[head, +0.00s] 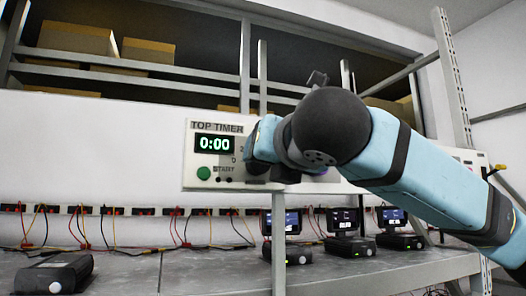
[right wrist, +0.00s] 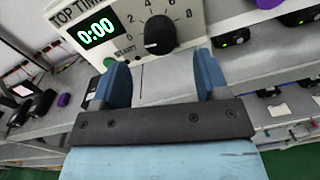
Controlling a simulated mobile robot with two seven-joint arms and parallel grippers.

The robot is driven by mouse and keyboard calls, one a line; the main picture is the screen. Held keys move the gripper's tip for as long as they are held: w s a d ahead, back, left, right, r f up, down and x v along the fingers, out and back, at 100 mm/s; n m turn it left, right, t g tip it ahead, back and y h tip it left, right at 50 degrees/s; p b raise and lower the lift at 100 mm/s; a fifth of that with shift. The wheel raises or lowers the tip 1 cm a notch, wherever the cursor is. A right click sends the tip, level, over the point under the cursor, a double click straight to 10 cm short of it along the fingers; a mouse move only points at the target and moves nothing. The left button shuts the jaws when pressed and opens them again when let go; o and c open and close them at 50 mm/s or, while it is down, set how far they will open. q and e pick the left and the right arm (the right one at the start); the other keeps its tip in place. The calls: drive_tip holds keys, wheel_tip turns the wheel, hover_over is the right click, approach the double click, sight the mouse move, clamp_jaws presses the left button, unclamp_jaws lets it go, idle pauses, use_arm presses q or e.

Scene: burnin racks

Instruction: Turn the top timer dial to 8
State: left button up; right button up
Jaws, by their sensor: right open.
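The top timer panel (head: 198,158) is a white box on the rack, with a green display (head: 214,144) reading 0:00 and a green start button (head: 204,173). In the right wrist view its black dial (right wrist: 160,35) shows, with numbers including 2, 4, 6 and 8 around it. In the head view my right arm hides the dial and the gripper. My left gripper is not in view.
Below the panel, a shelf (head: 215,272) carries several small black devices with lit screens (head: 345,222) and a black box (head: 55,273) at the left. Wires hang along the back wall. Cardboard boxes (head: 78,38) sit on the upper rack behind metal posts (head: 245,65).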

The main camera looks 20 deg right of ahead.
drive_tip(key=w+p, duration=0.1)
drive_tip(key=w, duration=0.4)
drive_tip(key=shift+w, duration=0.1)
drive_tip(key=c, duration=0.9)
